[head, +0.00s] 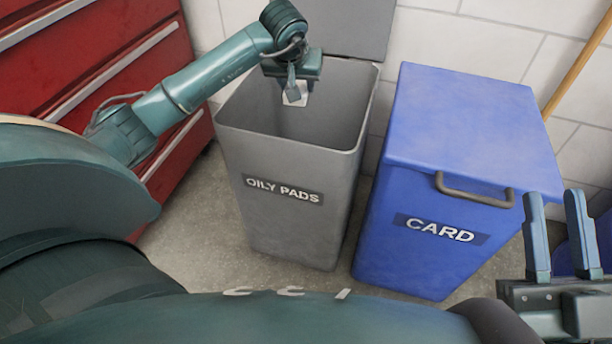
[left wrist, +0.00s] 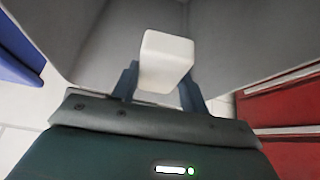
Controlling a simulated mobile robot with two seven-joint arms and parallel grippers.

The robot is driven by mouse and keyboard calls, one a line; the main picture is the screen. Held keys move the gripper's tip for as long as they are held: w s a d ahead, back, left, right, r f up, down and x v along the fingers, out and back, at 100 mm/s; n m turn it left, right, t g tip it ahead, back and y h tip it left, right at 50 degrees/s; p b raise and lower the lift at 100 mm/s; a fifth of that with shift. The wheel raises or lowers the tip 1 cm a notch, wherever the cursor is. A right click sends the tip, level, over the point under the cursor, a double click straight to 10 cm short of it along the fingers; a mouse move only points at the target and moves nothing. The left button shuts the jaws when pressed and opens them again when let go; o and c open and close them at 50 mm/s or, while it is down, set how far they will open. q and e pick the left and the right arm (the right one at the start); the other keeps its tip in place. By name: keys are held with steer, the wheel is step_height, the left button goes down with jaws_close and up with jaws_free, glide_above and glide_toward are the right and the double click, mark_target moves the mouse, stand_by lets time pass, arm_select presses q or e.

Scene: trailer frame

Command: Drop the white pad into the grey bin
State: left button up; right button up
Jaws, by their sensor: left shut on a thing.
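The grey bin (head: 285,200), labelled OILY PADS, stands in the middle of the head view with its lid (head: 345,28) raised at the back. My left gripper (head: 294,88) is over the bin's open mouth, pointing down. It is shut on the white pad (head: 296,95), a small pale block. The left wrist view shows the pad (left wrist: 166,61) between the two fingers (left wrist: 160,88), with grey bin walls around it. My right gripper (head: 558,235) is at the right edge of the head view, fingers apart and empty.
A blue bin (head: 465,130) labelled CARD, with a closed lid and a handle, stands close to the right of the grey bin. A red drawer cabinet (head: 110,55) stands at the left. A wooden pole (head: 580,62) leans at the right by the white block wall.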

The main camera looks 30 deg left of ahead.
arm_select(q)
steer(key=o, duration=1)
steer(key=shift+o, duration=0.2)
steer(key=shift+r, duration=0.1)
steer(key=shift+s+r, duration=0.15)
steer(key=shift+r, duration=0.2)
steer(key=p+v, duration=0.5)
steer(key=v, duration=0.7)
steer(key=shift+d, duration=0.15)
arm_select(e)
steer(key=f+m+g+h, duration=0.1)
steer(key=f+h, duration=0.1)
steer(key=s+f+m+g+h, duration=0.1)
steer(key=f+m, duration=0.1)
steer(key=shift+a+f+h, duration=0.1)
steer(key=shift+f+h, duration=0.15)
steer(key=shift+h, duration=0.15)
arm_select(q)
steer(key=shift+s, duration=0.1)
